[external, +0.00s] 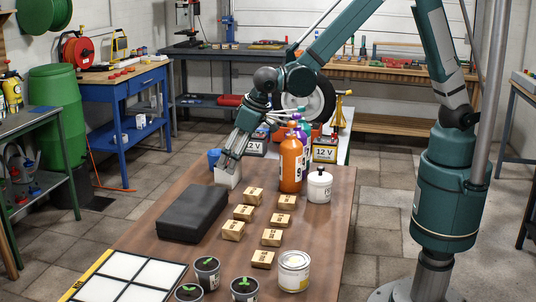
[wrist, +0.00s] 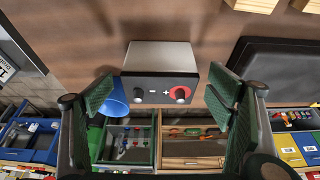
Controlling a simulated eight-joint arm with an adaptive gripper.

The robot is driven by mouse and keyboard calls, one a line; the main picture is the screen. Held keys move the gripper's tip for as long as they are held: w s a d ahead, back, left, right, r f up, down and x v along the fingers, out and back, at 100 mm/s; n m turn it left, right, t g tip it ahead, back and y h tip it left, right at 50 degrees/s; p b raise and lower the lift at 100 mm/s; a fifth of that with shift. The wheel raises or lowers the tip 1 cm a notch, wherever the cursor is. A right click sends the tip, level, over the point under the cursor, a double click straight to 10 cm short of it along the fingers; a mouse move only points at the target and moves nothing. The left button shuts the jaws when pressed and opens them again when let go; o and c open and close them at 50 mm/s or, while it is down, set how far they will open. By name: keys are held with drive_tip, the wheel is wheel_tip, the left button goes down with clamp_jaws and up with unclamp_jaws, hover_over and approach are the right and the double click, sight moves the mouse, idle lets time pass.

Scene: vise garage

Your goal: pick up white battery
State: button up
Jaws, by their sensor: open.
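The white battery (external: 229,178) stands on the brown table near its far left edge in the external view. In the wrist view the battery (wrist: 160,59) shows a pale body and a dark top face with a minus and a plus mark, a grey terminal and a red-ringed terminal. My gripper (external: 230,163) is at the top of the battery. In the wrist view my gripper (wrist: 161,92) is open, with one green-padded finger on each side of the battery and visible gaps between pads and body. In the external view the fingers hide part of the battery's top.
A black case (external: 192,213) lies just in front of the battery. A blue cup (external: 214,158) is close behind it. An orange bottle (external: 291,166) and a white jar (external: 319,186) stand to the right. Several wooden blocks (external: 243,213) fill the table's middle.

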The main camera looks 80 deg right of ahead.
drive_tip(key=shift+w+f, duration=0.1)
drive_tip(key=shift+f, duration=0.15)
drive_tip(key=shift+b+x, duration=0.85)
drive_tip(key=shift+x, duration=1.7)
drive_tip(key=shift+w, duration=0.1)
drive_tip(key=shift+c, duration=0.5)
drive_tip(key=c, duration=1.5)
